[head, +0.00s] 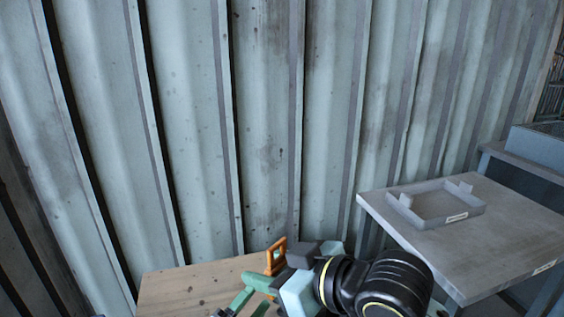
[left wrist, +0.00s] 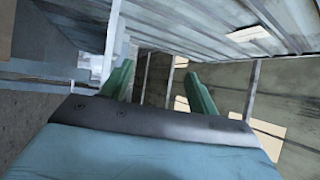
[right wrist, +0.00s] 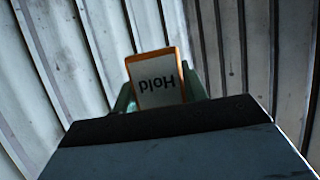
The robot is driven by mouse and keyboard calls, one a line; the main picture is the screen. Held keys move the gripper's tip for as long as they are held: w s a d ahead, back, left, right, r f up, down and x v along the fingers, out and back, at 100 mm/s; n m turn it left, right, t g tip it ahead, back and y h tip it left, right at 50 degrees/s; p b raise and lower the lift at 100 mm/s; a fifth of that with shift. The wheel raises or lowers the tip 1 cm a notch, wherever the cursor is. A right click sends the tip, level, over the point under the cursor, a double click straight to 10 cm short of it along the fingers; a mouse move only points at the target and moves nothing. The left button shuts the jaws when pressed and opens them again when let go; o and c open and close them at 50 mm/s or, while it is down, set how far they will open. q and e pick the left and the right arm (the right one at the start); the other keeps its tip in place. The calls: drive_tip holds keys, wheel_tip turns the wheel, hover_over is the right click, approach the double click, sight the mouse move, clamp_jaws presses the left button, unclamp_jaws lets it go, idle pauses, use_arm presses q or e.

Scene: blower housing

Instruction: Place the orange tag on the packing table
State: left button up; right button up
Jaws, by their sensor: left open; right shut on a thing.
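The orange tag (head: 276,256) is a small upright piece with an orange rim, held above the wooden table. In the right wrist view the tag (right wrist: 158,88) shows a pale face with the word "Hold" upside down. My right gripper (right wrist: 160,97) is shut on it; in the head view its green fingers (head: 260,283) are beside the tag. My left gripper (left wrist: 158,85) is open with nothing between its fingers; in the head view it is low and largely cut off. Two tabletops show, a wooden one (head: 185,288) and a grey one (head: 475,245); I cannot tell which is the packing table.
A shallow grey tray (head: 436,219) with raised tabs and a label sits on the grey table. A blue-grey bench (head: 535,170) stands behind it at the right. A corrugated metal wall (head: 185,130) closes off the back. The visible wooden top looks bare at left.

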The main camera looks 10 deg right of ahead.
use_arm(q)
drive_tip(key=w+d+r+m+g+h, duration=0.1)
drive_tip(key=d+r+m+g+h, duration=0.25)
drive_tip(key=r+m, duration=0.35)
drive_tip(key=w+d+r+m+g+h, duration=0.1)
drive_tip(key=d+r+m+g+h, duration=0.1)
drive_tip(key=r+m+g, duration=0.5)
drive_tip(key=s+d+r+m+g+y, duration=0.3)
drive_tip(key=s+d+r+m+g, duration=0.15)
drive_tip(key=r+m, duration=0.35)
drive_tip(key=s+d+r+m+g+y, duration=0.2)
drive_tip(key=s+d+r+m+g, duration=0.15)
drive_tip(key=r+m+g, duration=0.35)
wheel_tip(320, 180, up, 9)
drive_tip(key=m+t+y, duration=0.8)
drive_tip(key=m+y, duration=0.1)
drive_tip(key=y, duration=0.8)
hover_over(281, 262)
wheel_tip(281, 262, down, 12)
drive_tip(key=shift+r, duration=0.2)
drive_tip(key=shift+c, duration=0.4)
